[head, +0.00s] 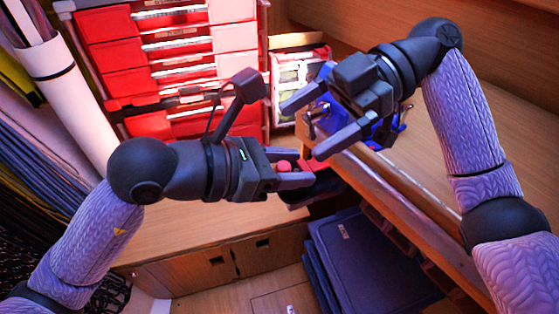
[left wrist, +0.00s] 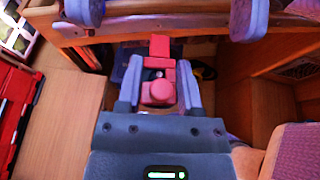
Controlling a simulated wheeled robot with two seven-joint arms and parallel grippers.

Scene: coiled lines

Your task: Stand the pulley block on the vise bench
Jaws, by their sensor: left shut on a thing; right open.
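My left gripper (head: 312,172) is shut on a red block-like thing with a round knob, which I take for the pulley block (head: 285,166). In the left wrist view the red block (left wrist: 160,92) sits between both fingers, its far end pointing toward the bench edge. The wooden vise bench (head: 450,122) is at right, with a blue vise (head: 385,132) near its front edge, partly hidden by my right arm. My right gripper (head: 306,126) is open and empty over the bench's near corner. The held block is at the bench's front edge; whether they touch, I cannot tell.
Red drawers (head: 110,75) stand at the back left beside rolled sheets (head: 75,95). A white-framed rack (head: 290,85) stands behind the bench corner. A lower wooden counter (head: 180,232) runs below my left arm. Dark blue folded items (head: 365,260) lie low under the bench.

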